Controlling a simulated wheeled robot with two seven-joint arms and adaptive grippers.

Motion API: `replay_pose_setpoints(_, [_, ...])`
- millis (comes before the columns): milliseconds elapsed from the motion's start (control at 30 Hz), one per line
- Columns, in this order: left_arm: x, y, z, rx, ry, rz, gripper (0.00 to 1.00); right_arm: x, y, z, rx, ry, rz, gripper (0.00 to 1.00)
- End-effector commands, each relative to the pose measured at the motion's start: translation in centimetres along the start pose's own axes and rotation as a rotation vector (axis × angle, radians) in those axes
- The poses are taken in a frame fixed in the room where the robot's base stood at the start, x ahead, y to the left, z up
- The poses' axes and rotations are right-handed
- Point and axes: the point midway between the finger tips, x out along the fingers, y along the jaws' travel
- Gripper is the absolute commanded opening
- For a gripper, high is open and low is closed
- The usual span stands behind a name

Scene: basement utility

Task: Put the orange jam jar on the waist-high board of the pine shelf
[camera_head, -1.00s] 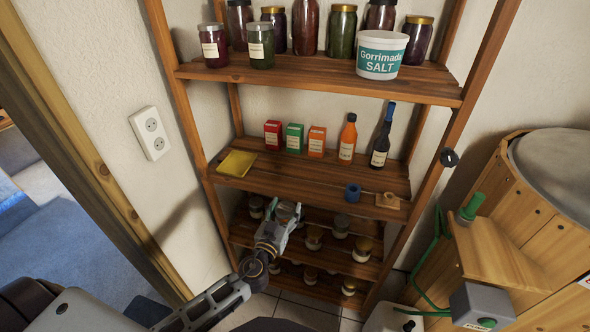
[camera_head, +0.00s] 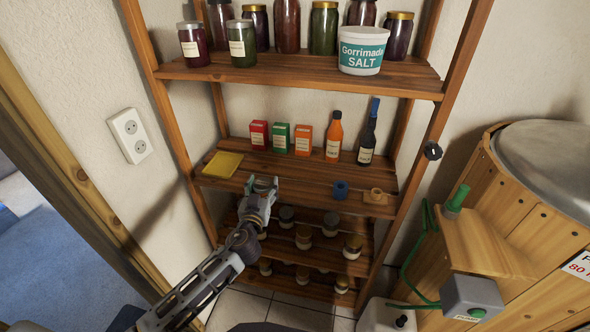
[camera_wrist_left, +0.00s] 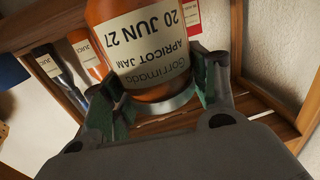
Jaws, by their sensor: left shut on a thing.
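The pine shelf (camera_head: 460,75) stands ahead, and its waist-high board (camera_head: 300,175) carries boxes and bottles. My left gripper (camera_head: 262,184) is at the front edge of that board, left of its middle, in the head view. In the left wrist view, the gripper (camera_wrist_left: 160,92) is shut on the orange jam jar (camera_wrist_left: 145,45), with one finger on each side. Its cream label reads "Apricot Jam" and appears upside down. The jar is hard to make out in the head view. My right gripper is out of view.
On the waist-high board are a yellow cloth-like item (camera_head: 223,165), small boxes (camera_head: 281,137), an orange bottle (camera_head: 334,135), a dark bottle (camera_head: 368,135), a blue ring (camera_head: 340,189) and a wooden piece (camera_head: 375,196). The board's front middle is bare. A board with jars (camera_head: 240,45) is above.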

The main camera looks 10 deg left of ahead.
Motion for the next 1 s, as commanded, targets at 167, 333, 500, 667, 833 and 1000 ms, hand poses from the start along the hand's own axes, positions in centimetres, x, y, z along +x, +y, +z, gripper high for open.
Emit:
replay_pose_setpoints(167, [1.8,0.1,-1.3,-0.001,0.005,-0.013,0.21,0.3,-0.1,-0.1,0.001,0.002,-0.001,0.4])
replay_pose_setpoints(333, [3.5,0.2,-2.5,-0.002,0.005,-0.025,0.21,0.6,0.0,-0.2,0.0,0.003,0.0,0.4])
replay_pose_setpoints(500, [5.4,0.4,-3.8,-0.002,0.006,-0.035,0.21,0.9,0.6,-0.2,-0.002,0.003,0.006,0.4])
replay_pose_setpoints(667, [7.4,0.7,-5.1,-0.003,0.005,-0.044,0.21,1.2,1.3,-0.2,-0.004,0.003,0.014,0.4])
replay_pose_setpoints(833, [9.6,1.2,-6.5,-0.004,0.005,-0.05,0.21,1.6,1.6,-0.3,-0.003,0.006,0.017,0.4])
replay_pose_setpoints(1000, [11.7,1.8,-8.0,-0.004,0.005,-0.05,0.21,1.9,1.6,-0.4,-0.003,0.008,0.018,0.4])
